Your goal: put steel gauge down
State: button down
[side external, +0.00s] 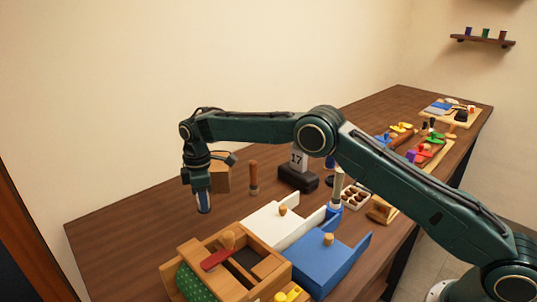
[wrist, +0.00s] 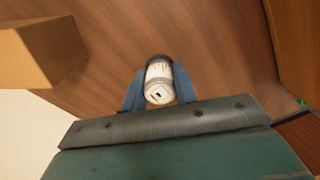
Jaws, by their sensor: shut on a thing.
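My gripper (side external: 203,199) hangs pointing down over the left part of the brown wooden table. Its blue fingers are shut on the steel gauge (wrist: 159,82), a short pale metallic cylinder with a light round end that shows between the fingers in the wrist view. In the side view only a small dark-tipped end of the gauge (side external: 205,209) shows below the fingers. It looks about upright, and I cannot tell whether it touches the table.
A wooden-handled tool (side external: 253,178) and a "17" marker (side external: 297,160) stand to the right. A white box (side external: 272,228), blue box (side external: 325,262) and wooden box (side external: 225,262) are nearer the camera. Table (side external: 120,235) at left is clear.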

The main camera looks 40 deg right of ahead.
jog(key=shift+f, duration=1.65)
jog(key=shift+f, duration=0.15)
jog(key=c, duration=1.1)
grip_release()
notch_tip(320, 180, up, 12)
jog(key=shift+f, duration=0.1)
jog(key=shift+r, duration=0.25)
jog(key=shift+r, duration=0.1)
